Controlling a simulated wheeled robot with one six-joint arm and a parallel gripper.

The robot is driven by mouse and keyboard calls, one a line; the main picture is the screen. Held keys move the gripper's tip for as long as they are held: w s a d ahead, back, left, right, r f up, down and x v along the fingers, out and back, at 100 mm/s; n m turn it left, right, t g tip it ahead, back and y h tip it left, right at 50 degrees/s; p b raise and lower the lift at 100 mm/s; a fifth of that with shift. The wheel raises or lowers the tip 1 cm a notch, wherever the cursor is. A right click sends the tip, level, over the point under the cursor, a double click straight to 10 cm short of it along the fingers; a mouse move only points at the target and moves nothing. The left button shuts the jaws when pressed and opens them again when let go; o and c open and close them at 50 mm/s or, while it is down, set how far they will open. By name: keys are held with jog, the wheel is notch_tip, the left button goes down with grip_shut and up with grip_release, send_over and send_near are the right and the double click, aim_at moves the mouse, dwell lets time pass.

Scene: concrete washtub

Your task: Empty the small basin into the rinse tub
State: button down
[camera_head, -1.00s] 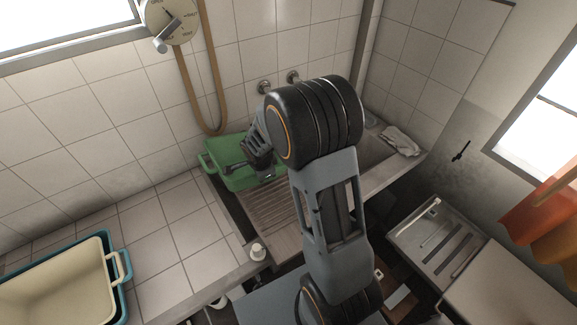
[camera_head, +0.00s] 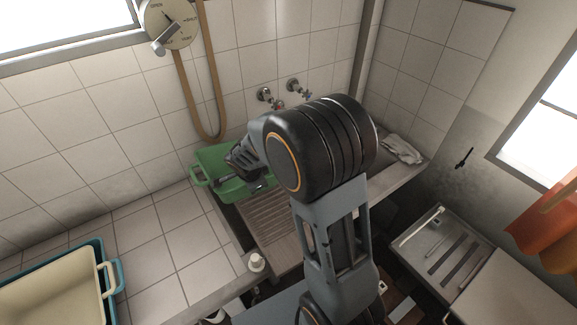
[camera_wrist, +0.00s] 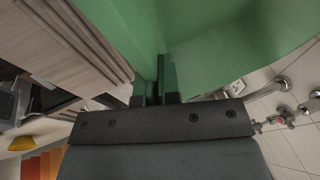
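The small green basin (camera_head: 211,160) is at the back left of the concrete washtub, beside the tiled wall. It has handles at its ends and looks slightly tilted; its contents cannot be seen. My gripper (camera_head: 229,183) is at its near side. In the wrist view, the fingers of my gripper (camera_wrist: 156,97) close on either side of the green basin's wall (camera_wrist: 120,30). The washtub has a ribbed washboard slope (camera_head: 275,213). The tub hollow to the right is mostly hidden behind my arm, so I cannot tell the rinse tub's inside.
Wall taps (camera_head: 265,95) stand above the washtub. A cloth (camera_head: 402,149) lies on its right rim. Nested cream and blue tubs (camera_head: 60,290) are at lower left. A brown hose (camera_head: 219,90) hangs on the wall.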

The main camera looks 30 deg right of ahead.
jog(key=shift+r+p, duration=0.5)
jog(key=shift+r, duration=1.05)
jog(key=b, duration=0.2)
jog(key=shift+f+b, duration=0.3)
jog(key=shift+b, duration=0.05)
jog(key=shift+h+b, duration=0.4)
jog(key=shift+b, duration=0.85)
jog(key=shift+r+h+b, duration=0.3)
jog(key=shift+h+b, duration=0.15)
jog(key=shift+h, duration=0.05)
